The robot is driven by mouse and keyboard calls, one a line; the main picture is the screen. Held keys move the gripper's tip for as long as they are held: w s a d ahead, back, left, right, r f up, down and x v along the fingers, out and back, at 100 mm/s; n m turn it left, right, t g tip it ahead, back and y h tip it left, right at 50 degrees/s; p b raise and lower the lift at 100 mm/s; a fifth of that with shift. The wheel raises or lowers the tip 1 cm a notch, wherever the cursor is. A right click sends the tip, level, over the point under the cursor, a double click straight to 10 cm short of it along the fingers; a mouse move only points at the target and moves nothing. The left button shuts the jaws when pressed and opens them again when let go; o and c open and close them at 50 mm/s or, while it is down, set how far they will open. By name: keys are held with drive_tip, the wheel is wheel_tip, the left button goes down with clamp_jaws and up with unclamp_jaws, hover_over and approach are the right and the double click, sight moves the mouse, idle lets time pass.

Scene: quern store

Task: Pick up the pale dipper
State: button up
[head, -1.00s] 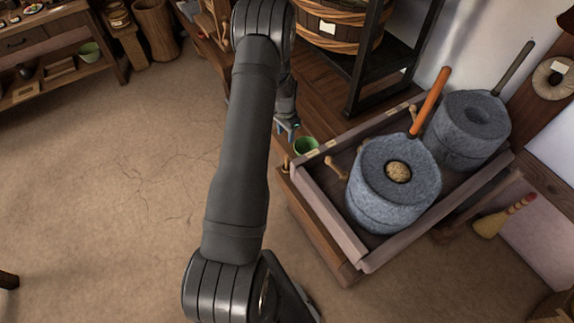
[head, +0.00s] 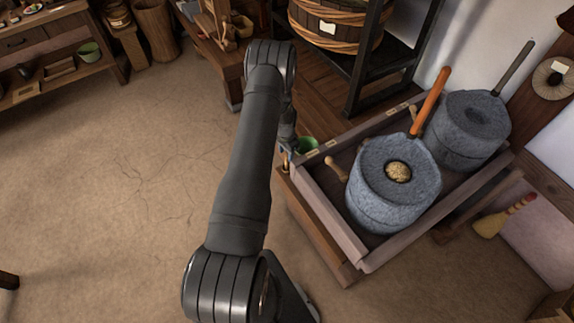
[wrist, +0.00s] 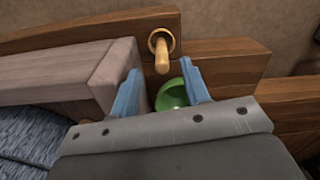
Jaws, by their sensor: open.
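A pale wooden handle rising from a round, brass-coloured cup or ring, which looks like the dipper (wrist: 161,55), stands on the brown board just beyond my fingertips in the wrist view. In the head view it is a small pale upright shape (head: 286,162) by the tray's left corner. My gripper (wrist: 160,88) is open, its blue fingers apart with nothing held. The dipper lies ahead of the gap between them, apart from both. In the head view, my arm partly hides my gripper (head: 288,145).
The wooden tray (head: 330,222) with two stone querns (head: 375,205) is to the right. Open floor (head: 130,200) lies left.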

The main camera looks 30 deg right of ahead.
sight(287, 163)
drive_tip(key=shift+w+d+f, duration=0.1)
drive_tip(key=shift+d+f, duration=0.05)
drive_tip(key=shift+f, duration=1)
drive_tip(key=shift+d+f, duration=0.15)
drive_tip(key=shift+f, duration=1)
drive_tip(key=shift+c, duration=0.3)
clamp_jaws()
